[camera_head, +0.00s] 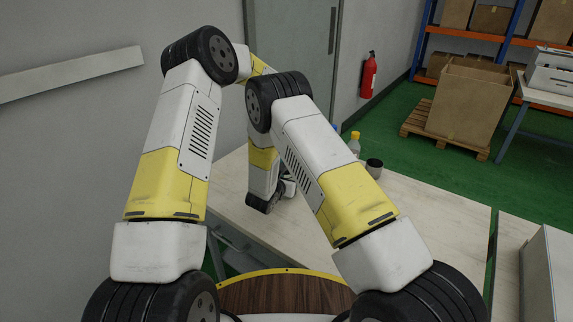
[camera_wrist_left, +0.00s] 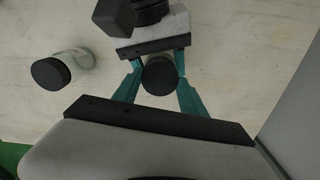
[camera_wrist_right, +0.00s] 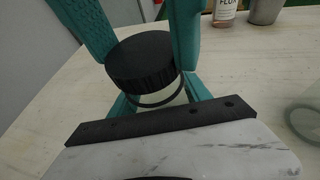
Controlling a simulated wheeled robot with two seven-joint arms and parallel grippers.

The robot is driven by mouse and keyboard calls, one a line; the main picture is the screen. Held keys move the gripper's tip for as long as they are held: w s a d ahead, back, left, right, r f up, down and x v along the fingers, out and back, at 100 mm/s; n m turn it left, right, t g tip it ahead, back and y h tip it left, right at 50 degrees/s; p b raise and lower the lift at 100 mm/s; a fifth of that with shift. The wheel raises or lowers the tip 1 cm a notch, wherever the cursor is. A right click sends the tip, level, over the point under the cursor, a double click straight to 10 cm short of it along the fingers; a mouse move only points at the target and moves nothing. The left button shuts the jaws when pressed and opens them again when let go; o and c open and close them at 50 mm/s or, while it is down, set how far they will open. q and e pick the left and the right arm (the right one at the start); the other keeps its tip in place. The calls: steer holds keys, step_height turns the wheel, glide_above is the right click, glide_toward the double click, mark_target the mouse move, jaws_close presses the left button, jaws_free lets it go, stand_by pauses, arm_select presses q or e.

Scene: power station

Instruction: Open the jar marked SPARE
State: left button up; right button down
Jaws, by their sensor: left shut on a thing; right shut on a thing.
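In the right wrist view a jar with a ribbed black lid (camera_wrist_right: 140,58) stands upright between teal fingers. My left gripper (camera_wrist_right: 140,45) comes from above, its two fingers shut on the sides of the lid. My right gripper (camera_wrist_right: 158,100) is lower, shut on the clear jar body (camera_wrist_right: 165,91) under the lid. A thin dark ring shows below the lid; I cannot tell whether the lid is apart from the jar. The left wrist view shows the lid from above (camera_wrist_left: 159,76). No SPARE marking is readable. In the head view my arms hide the jar.
A second black-lidded glass jar (camera_wrist_left: 52,72) stands on the pale table (camera_head: 420,210) beside the held one. A bottle marked FLUX (camera_wrist_right: 228,12) and a grey cup (camera_head: 374,168) stand farther along. A cabinet-like grey box (camera_head: 550,270) is at right.

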arm_select(q)
steer(key=shift+r, duration=0.7)
steer(key=shift+r, duration=0.1)
steer(key=shift+r, duration=1.9)
arm_select(e)
steer(key=shift+c, duration=2.1)
jaws_free()
